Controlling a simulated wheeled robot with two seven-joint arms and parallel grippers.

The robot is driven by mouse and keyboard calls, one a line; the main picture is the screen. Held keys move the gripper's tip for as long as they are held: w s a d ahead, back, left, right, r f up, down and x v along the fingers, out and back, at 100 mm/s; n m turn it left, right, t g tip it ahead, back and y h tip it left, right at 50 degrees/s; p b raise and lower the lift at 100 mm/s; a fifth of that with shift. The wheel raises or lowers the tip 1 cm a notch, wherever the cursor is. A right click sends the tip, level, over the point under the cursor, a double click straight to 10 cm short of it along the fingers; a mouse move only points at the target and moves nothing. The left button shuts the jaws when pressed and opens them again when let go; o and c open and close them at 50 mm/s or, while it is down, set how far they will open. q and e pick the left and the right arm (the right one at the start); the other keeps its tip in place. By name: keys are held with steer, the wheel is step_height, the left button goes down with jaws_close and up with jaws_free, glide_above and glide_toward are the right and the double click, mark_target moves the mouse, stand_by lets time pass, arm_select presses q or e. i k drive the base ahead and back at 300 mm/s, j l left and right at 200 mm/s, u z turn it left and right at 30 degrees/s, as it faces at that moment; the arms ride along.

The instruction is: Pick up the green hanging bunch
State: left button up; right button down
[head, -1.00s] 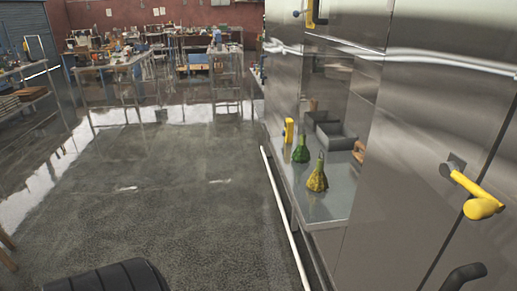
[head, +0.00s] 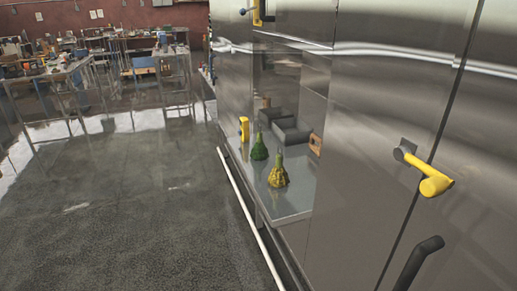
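A green, gourd-shaped bunch (head: 259,148) stands upright on a metal shelf (head: 290,207) that sticks out from the steel cabinet wall. A yellow-green bunch (head: 278,172) of similar shape stands just in front of it, nearer to me. Both rest on the shelf; I cannot see either one hanging. Neither of my grippers is in view.
A yellow object (head: 244,129) and dark grey bins (head: 291,133) are at the back of the shelf. A yellow door handle (head: 424,172) and a black handle (head: 418,262) stick out at the right. A white rail (head: 250,220) runs along the cabinet's foot. The floor (head: 120,220) at left is clear.

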mark_target(260, 152)
steer(key=i+j, duration=0.45)
steer(key=i, duration=0.2)
steer(key=i+j, duration=0.4)
steer(key=i, duration=0.2)
